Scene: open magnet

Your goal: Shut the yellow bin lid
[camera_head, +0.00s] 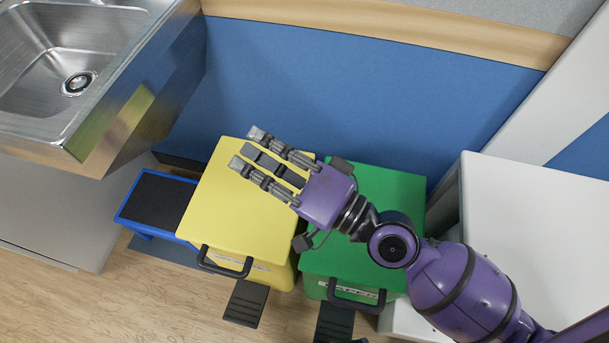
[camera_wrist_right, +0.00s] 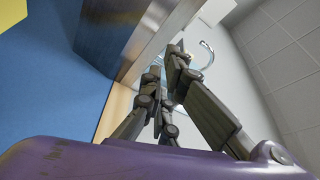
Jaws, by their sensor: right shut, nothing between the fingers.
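The yellow bin (camera_head: 265,272) stands left of the green bin. Its yellow lid (camera_head: 225,205) lies roughly flat over the bin's top, with a dark handle (camera_head: 225,263) at the front edge. From above I cannot tell whether it is fully down. My right gripper (camera_head: 245,150) is over the lid's back part, fingers pointing left, shut and empty. It hides part of the lid, and I cannot tell if it touches. The right wrist view shows the fingers (camera_wrist_right: 163,75) and a yellow corner (camera_wrist_right: 12,12), probably the lid. My left gripper is not in view.
The green bin (camera_head: 385,215) stands beside the yellow one, under my right forearm. A blue step stool (camera_head: 155,205) is on the left, below the sink counter (camera_head: 120,130). Pedals (camera_head: 245,303) stick out in front. A white cabinet (camera_head: 540,210) is at right, and a blue wall behind.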

